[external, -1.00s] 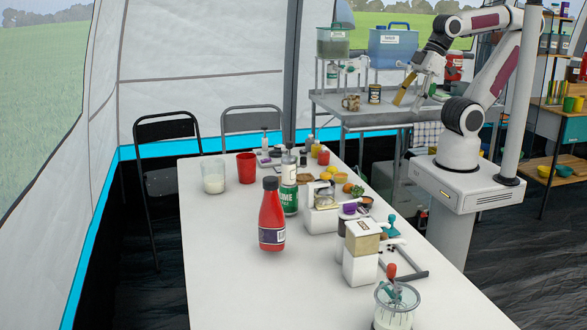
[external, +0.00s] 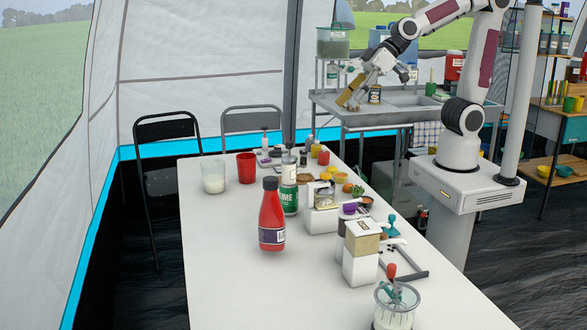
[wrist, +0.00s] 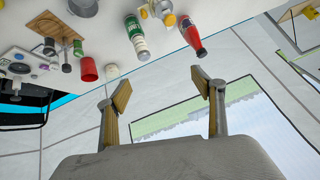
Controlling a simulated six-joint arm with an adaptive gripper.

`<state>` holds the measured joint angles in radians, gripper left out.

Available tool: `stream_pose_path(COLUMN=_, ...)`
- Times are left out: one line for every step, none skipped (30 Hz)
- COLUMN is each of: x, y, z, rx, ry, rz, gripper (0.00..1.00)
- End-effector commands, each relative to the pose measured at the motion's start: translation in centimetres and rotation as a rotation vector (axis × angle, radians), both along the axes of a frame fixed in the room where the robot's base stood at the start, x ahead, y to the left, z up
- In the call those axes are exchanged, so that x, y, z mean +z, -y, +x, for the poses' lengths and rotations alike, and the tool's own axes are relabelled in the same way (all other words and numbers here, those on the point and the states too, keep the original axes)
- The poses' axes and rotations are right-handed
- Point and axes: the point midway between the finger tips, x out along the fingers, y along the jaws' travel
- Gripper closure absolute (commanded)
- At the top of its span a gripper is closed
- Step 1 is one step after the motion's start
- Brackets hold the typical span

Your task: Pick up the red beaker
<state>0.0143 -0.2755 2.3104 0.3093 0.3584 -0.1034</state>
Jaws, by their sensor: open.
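The red beaker (external: 246,168) stands upright near the far left part of the white table, just right of a clear beaker (external: 213,175) with white contents. In the wrist view the red beaker (wrist: 88,69) shows upside down, above and left of my fingers. My gripper (external: 352,92) is high above and right of the far end of the table, well apart from the beaker. In the wrist view my gripper (wrist: 165,90) has its two fingers spread, with nothing between them.
A red sauce bottle (external: 271,215) and a green bottle (external: 289,185) stand to the right of the beaker. Several jars and kitchen things crowd the table's right side. The table (external: 215,270) is bare at the front left. Two chairs (external: 165,130) stand behind it.

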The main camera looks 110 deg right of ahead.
Motion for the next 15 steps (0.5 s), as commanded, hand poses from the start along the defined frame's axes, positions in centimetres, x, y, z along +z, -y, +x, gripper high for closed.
stream_pose_path(x=-0.2, y=0.2, z=1.3, rx=-0.013, ry=0.010, rz=0.007, gripper=0.33)
stream_pose_path(x=-0.3, y=0.3, z=2.0, rx=-0.022, ry=0.018, rz=0.011, gripper=0.33)
stream_pose_path(x=-0.4, y=0.4, z=2.9, rx=-0.034, ry=0.028, rz=0.016, gripper=0.33)
stream_pose_path(x=-0.5, y=0.6, z=3.6, rx=-0.044, ry=0.038, rz=0.021, gripper=0.33)
stream_pose_path(x=-0.6, y=0.7, z=4.3, rx=-0.053, ry=0.045, rz=0.023, gripper=0.33)
stream_pose_path(x=-0.7, y=0.9, z=5.2, rx=-0.065, ry=0.056, rz=0.027, gripper=0.33)
stream_pose_path(x=-0.8, y=1.1, z=5.9, rx=-0.076, ry=0.064, rz=0.030, gripper=0.33)
stream_pose_path(x=-1.0, y=1.3, z=6.5, rx=-0.085, ry=0.071, rz=0.032, gripper=0.33)
stream_pose_path(x=-1.2, y=1.5, z=7.4, rx=-0.099, ry=0.082, rz=0.035, gripper=0.33)
stream_pose_path(x=-1.3, y=1.7, z=8.1, rx=-0.110, ry=0.090, rz=0.037, gripper=0.33)
stream_pose_path(x=-1.5, y=2.0, z=8.7, rx=-0.121, ry=0.097, rz=0.038, gripper=0.33)
stream_pose_path(x=-1.7, y=2.3, z=9.5, rx=-0.137, ry=0.107, rz=0.041, gripper=0.33)
stream_pose_path(x=-1.9, y=2.5, z=10.2, rx=-0.148, ry=0.115, rz=0.040, gripper=0.33)
stream_pose_path(x=-2.1, y=2.8, z=10.8, rx=-0.158, ry=0.123, rz=0.041, gripper=0.33)
stream_pose_path(x=-2.4, y=3.1, z=11.6, rx=-0.174, ry=0.131, rz=0.042, gripper=0.33)
